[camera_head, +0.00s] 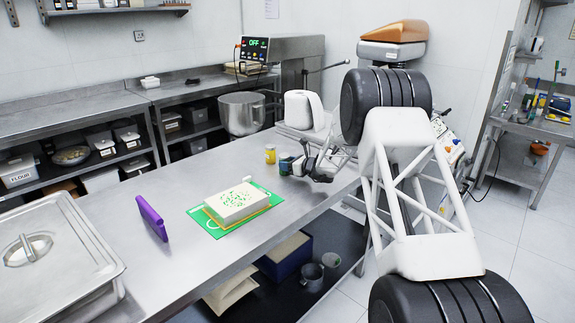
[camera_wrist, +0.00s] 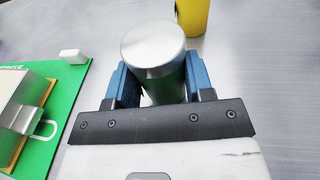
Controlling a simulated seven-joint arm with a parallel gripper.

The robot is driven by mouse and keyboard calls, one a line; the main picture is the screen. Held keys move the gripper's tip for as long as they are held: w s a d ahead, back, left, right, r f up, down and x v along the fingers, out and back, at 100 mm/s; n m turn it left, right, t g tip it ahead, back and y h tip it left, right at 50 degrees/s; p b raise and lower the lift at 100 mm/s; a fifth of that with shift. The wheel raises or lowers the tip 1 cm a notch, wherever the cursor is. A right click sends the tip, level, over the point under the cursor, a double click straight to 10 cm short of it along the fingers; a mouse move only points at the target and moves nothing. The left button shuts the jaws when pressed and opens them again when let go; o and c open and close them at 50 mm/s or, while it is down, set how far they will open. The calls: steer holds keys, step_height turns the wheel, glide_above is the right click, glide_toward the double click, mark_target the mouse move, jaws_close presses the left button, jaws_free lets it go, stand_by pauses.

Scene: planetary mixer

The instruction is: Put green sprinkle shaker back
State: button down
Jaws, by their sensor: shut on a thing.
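The green sprinkle shaker (camera_head: 286,164) stands on the steel table in the head view, partly hidden by my gripper (camera_head: 303,165). In the wrist view my gripper (camera_wrist: 161,84) has its two blue fingers shut on the sides of the shaker (camera_wrist: 153,45). Its round silver lid faces the camera, and only a little of its greenish body shows. I cannot tell whether its base touches the table. A yellow shaker (camera_head: 270,154) stands just left of it in the head view; it also shows beyond the held shaker in the wrist view (camera_wrist: 192,15).
Bare table lies between cake and shakers.

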steer(key=shift+f, duration=0.15)
steer(key=shift+c, duration=2.4)
jaws_free()
steer(key=shift+s+d+r, duration=0.1)
steer(key=shift+d+r, duration=0.05)
steer(key=shift+r, duration=0.05)
steer(key=v, duration=1.1)
steer(key=shift+s+d, duration=0.2)
steer(key=shift+d, duration=0.05)
